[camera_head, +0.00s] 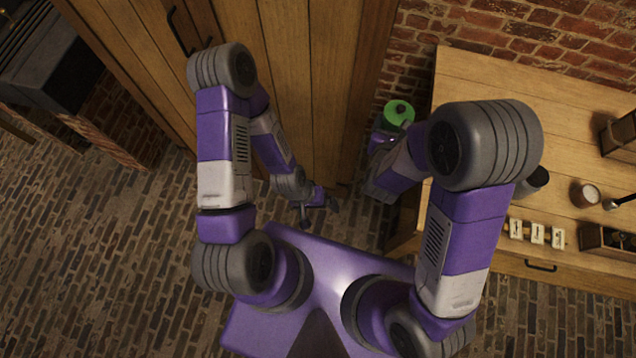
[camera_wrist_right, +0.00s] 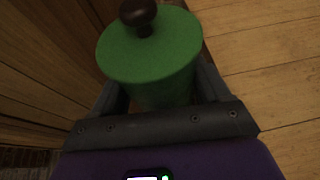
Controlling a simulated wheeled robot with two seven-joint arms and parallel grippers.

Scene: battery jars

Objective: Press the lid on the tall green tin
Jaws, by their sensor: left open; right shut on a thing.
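A green tin with a dark knob on top (camera_head: 398,112) shows between the tall wooden cupboard and the table. In the right wrist view its round green lid (camera_wrist_right: 150,48) carries a dark brown knob (camera_wrist_right: 138,14) and sits over the green body (camera_wrist_right: 165,92). I cannot tell whether the lid is fully down. My right gripper (camera_wrist_right: 165,105) is shut on the tin, with a finger on each side of its body; in the head view my arm hides most of this gripper. My left gripper (camera_head: 318,207) is open and empty, low in front of the cupboard, away from the tin.
The wooden table (camera_head: 500,85) stands at the right, its far left part bare. On it are a dark cup (camera_head: 536,180), a small pale-topped jar (camera_head: 585,194), several white cards (camera_head: 537,233) and wooden boxes (camera_head: 608,240). The cupboard (camera_head: 335,90) and brick wall (camera_head: 500,25) bound the back.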

